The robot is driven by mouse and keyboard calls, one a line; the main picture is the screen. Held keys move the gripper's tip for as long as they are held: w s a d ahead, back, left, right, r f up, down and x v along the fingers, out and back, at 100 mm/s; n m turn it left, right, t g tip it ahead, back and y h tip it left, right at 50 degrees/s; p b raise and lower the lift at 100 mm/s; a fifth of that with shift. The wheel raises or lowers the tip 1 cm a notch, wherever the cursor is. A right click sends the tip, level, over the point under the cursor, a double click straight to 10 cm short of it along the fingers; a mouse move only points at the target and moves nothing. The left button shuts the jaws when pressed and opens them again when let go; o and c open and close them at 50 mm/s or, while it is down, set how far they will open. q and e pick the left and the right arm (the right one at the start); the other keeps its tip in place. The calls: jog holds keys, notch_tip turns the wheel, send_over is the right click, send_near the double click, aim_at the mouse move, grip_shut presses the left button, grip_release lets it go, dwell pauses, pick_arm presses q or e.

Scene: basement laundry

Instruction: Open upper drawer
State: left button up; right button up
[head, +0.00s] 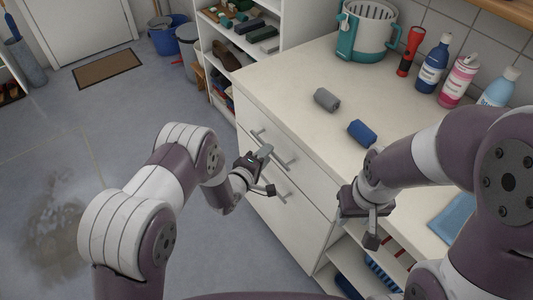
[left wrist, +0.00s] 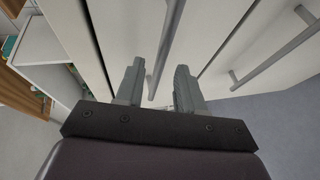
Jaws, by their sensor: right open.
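The white cabinet has an upper drawer (head: 262,122) with a grey bar handle (head: 284,158). Its front looks flush, so the drawer appears closed. My left gripper (head: 264,170) is at the upper handle. In the left wrist view, the upper handle (left wrist: 168,45) runs between the two spread fingers (left wrist: 159,88), with gaps visible on both sides. The left gripper is open around the bar, not clamped on it. My right gripper (head: 362,222) is open and empty, in front of the counter's edge to the right of the drawers.
A lower drawer handle (head: 268,187) sits below; it also shows in the left wrist view (left wrist: 275,55). A grey roll (head: 327,99) and a blue roll (head: 362,133) lie on the countertop (head: 300,70). Bottles (head: 433,66) stand at the wall.

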pick_arm(q)
jog(key=shift+x, duration=1.05)
grip_shut()
jog(key=shift+a, duration=0.1)
dwell(0.5)
